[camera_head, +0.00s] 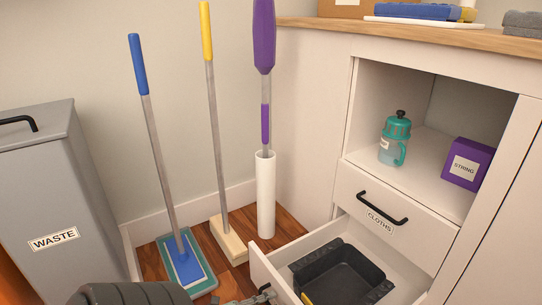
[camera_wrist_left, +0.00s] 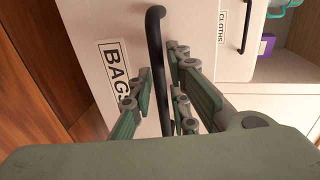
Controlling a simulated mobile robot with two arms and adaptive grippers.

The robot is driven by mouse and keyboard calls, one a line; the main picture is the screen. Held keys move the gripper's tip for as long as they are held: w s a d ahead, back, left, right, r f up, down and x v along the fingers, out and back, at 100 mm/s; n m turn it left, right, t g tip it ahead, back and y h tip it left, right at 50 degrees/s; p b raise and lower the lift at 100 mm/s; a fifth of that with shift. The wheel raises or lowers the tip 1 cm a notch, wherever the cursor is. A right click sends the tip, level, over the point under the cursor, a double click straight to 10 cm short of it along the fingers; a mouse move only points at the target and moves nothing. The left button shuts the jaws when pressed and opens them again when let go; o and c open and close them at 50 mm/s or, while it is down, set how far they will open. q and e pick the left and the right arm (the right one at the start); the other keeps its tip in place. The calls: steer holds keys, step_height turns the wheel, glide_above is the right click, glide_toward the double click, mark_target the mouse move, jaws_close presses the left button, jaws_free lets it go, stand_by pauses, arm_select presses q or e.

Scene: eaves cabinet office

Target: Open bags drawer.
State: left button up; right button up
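The bags drawer (camera_head: 297,255) is pulled out below the shut cloths drawer, with a dark tray (camera_head: 340,277) inside it. The left wrist view shows the drawer's white front with its BAGS label (camera_wrist_left: 117,75) and its black bar handle (camera_wrist_left: 157,60). My left gripper (camera_wrist_left: 157,80) is at this front with its fingers spread on either side of the handle. A gap shows between the left finger and the bar; contact on the right side is unclear. In the head view only part of my left gripper (camera_head: 255,297) shows at the bottom edge. My right gripper is out of view.
The cloths drawer (camera_head: 400,222) and an open shelf with a teal bottle (camera_head: 395,140) and a purple STRING box (camera_head: 467,163) are above. A mop (camera_head: 180,255), a broom (camera_head: 230,240), a white tube (camera_head: 265,195) and a grey WASTE bin (camera_head: 55,190) stand left.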

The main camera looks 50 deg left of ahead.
arm_select(q)
steer(key=shift+o, duration=1)
steer(key=v, duration=1.2)
steer(key=shift+d, duration=0.1)
